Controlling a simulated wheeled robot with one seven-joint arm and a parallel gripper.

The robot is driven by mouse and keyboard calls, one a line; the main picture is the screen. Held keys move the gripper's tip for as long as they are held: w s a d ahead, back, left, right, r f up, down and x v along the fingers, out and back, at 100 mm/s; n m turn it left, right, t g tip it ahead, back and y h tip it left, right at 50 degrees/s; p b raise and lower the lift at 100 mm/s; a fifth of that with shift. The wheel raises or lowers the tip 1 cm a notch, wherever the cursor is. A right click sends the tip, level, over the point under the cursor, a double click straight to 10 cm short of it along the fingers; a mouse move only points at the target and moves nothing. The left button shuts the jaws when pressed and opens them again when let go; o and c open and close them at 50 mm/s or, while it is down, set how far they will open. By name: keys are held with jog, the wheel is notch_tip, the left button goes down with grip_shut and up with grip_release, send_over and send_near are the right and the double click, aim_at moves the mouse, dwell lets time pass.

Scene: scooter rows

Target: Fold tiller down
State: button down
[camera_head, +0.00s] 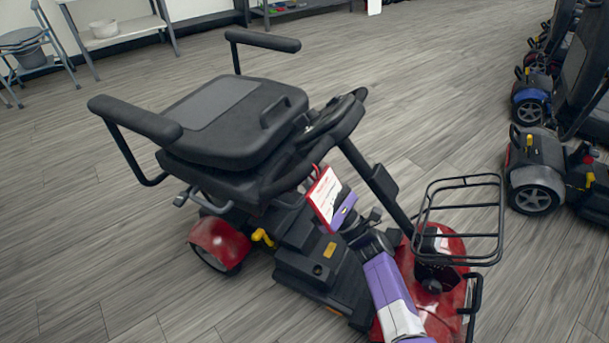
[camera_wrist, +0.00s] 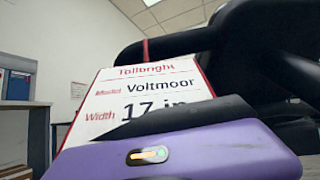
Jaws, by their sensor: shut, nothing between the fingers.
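The tiller (camera_head: 378,187) of the red scooter is a dark post rising from the front deck and leaning back toward the seat. Its handlebar (camera_head: 335,117) is at the front edge of the black seat (camera_head: 235,115), whose backrest lies folded flat. A white and red tag (camera_head: 325,196) hangs below the handlebar. In the wrist view the tag (camera_wrist: 150,92) reads Tollbright, Voltmoor, width 17 in. My gripper (camera_head: 344,210) is beside the tag, under the handlebar. In the wrist view my gripper (camera_wrist: 185,115) is shut and empty, covering the tag's lower part. Contact with the tiller cannot be told.
A wire basket (camera_head: 461,220) sticks out at the scooter's front. Two armrests (camera_head: 135,124) stand out beside the seat. More scooters (camera_head: 540,170) are lined up on the right. Shelves (camera_head: 120,30) and a commode chair (camera_head: 32,52) stand at the back left. Floor at left is clear.

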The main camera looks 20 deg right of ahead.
jog(key=v, duration=0.8)
jog(key=shift+s+f, duration=0.2)
jog(key=shift+f, duration=0.1)
